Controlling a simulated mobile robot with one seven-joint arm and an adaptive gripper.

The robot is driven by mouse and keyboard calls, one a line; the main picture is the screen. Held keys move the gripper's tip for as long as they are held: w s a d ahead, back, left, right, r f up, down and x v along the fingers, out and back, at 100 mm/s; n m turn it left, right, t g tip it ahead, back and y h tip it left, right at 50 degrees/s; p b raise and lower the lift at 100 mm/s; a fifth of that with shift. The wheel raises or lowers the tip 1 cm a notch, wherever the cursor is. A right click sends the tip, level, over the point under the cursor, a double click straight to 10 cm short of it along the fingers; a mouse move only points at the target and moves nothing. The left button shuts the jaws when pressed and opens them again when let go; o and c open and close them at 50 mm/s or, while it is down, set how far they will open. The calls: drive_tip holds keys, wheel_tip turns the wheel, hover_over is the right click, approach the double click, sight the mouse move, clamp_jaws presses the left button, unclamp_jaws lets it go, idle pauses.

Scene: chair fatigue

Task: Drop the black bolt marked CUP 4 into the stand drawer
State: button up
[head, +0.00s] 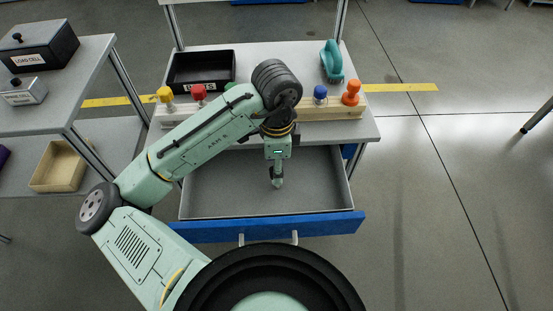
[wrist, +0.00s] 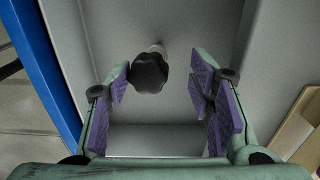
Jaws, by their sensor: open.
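The black bolt (wrist: 149,72), with a lobed knob and a short pale shank, shows in the wrist view between my fingers, nearer the left one. No marking on it is readable. My gripper (wrist: 170,100) is open, with a gap between the bolt and the right finger; whether the left pad touches the knob I cannot tell. In the head view my gripper (head: 277,178) points down over the open stand drawer (head: 225,192), which has a grey inside and a blue front. The bolt cannot be made out there. Whether it rests on the drawer floor is unclear.
A pale wooden rack (head: 335,108) with coloured knobs stands on the table behind the drawer. A black tray (head: 202,70) and a teal tool (head: 332,60) sit behind it. A side table (head: 60,92) at left holds a load cell box (head: 40,46).

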wheel_tip(320, 180, up, 13)
drive_tip(key=p, duration=0.1)
idle(0.3)
drive_tip(key=shift+r, duration=0.1)
